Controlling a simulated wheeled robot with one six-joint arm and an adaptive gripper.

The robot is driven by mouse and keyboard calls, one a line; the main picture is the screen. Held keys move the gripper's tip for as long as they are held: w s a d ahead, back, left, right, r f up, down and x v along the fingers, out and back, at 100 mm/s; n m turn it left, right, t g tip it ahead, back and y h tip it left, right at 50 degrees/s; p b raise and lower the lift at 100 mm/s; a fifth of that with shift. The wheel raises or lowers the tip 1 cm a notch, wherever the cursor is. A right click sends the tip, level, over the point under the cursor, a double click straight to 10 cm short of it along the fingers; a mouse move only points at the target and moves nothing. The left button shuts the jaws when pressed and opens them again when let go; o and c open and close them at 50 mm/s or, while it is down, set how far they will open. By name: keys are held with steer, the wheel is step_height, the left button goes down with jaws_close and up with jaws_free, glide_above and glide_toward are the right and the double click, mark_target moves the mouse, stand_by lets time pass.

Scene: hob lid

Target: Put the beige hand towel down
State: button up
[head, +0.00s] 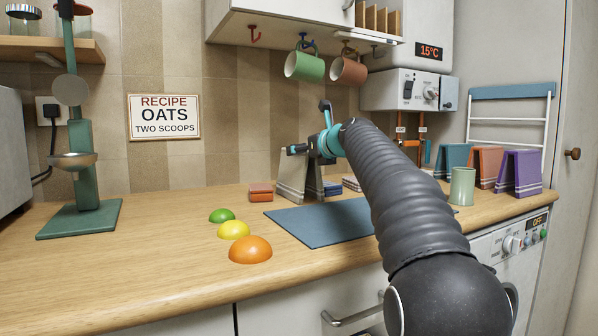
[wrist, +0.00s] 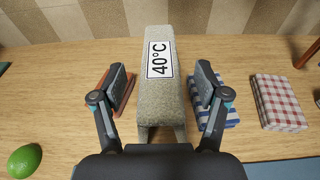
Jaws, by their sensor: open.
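The beige hand towel (head: 292,172) stands on the counter, folded over like a tent, behind the blue mat. In the wrist view the towel (wrist: 160,103) carries a white label reading 40°C and stands upright between my fingers. My gripper (wrist: 162,82) is open, one finger on each side of the towel, with a visible gap on both sides. In the head view my gripper (head: 318,150) is at the towel and partly hides it.
A terracotta folded cloth (head: 261,190), a blue checked cloth (wrist: 226,118) and a red checked cloth (wrist: 278,102) lie close by. The blue mat (head: 305,226) is bare where visible. Green, yellow and orange domes (head: 250,250) sit left. Mugs (head: 304,66) hang above.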

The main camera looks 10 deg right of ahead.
steer(key=shift+x, duration=1.25)
steer(key=shift+c, duration=0.3)
jaws_close()
steer(key=shift+r, duration=0.2)
